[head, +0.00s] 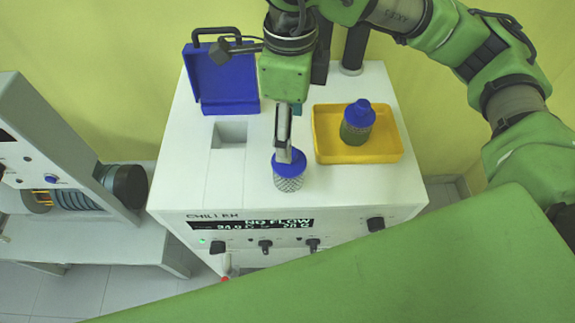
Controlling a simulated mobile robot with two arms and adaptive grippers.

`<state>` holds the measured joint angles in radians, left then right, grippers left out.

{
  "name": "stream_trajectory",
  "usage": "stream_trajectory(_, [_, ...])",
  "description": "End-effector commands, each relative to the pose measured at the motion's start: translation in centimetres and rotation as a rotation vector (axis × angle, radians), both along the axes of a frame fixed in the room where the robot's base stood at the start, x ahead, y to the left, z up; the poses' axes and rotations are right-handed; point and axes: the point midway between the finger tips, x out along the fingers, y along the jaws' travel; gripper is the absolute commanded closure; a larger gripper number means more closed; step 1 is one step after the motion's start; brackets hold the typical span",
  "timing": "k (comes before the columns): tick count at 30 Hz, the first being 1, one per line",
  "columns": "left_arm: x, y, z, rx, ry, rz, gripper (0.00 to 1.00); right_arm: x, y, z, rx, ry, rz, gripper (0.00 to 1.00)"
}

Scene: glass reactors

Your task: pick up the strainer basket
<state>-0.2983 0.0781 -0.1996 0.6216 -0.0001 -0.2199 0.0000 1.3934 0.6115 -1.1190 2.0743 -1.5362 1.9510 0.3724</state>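A strainer basket (289,182) with a pale mesh body and a blue cap stands upright near the front of the white chiller top. My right gripper (284,154) points down at its cap from above, with the fingertips at the cap's top. The fingers are seen edge-on and cover the top of the cap, so I cannot tell whether they are closed on it. A similar blue-capped piece (357,125) with a darker, greenish mesh body stands in the yellow tray (393,152). My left gripper is out of view.
The white chiller (180,185) has a rectangular recess (229,135) left of the basket. An open blue case (227,88) stands at the back left. The yellow tray is close on the right. The front left of the top is clear.

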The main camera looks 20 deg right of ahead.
Motion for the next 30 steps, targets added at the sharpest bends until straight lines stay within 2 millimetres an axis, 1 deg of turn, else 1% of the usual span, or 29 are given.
stream_trajectory(6, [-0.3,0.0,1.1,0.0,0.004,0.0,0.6,-0.3,0.0,-4.3,0.002,0.009,0.002,0.35])
stream_trajectory(9, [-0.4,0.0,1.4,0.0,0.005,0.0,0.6,-0.2,0.1,-5.9,0.003,0.007,0.002,0.35])
stream_trajectory(12, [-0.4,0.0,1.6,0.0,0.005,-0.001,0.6,-0.2,0.1,-6.9,0.004,0.006,0.002,0.35])
stream_trajectory(16, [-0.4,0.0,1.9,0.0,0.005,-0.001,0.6,-0.2,0.1,-7.6,0.003,0.005,0.003,0.35])
stream_trajectory(19, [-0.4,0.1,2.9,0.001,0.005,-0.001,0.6,-0.4,0.2,-8.6,0.003,0.008,0.004,0.35])
stream_trajectory(22, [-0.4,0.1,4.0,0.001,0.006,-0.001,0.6,-0.5,0.3,-10.2,0.003,0.01,0.004,0.35])
stream_trajectory(24, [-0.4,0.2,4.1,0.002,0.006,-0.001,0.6,-0.4,0.3,-11.3,0.004,0.008,0.001,0.35])
stream_trajectory(26, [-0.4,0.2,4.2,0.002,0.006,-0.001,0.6,-0.4,0.3,-12.0,0.005,0.007,0.003,0.35])
stream_trajectory(30, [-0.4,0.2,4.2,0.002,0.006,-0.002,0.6,-0.4,0.4,-12.6,0.006,0.005,0.004,0.35])
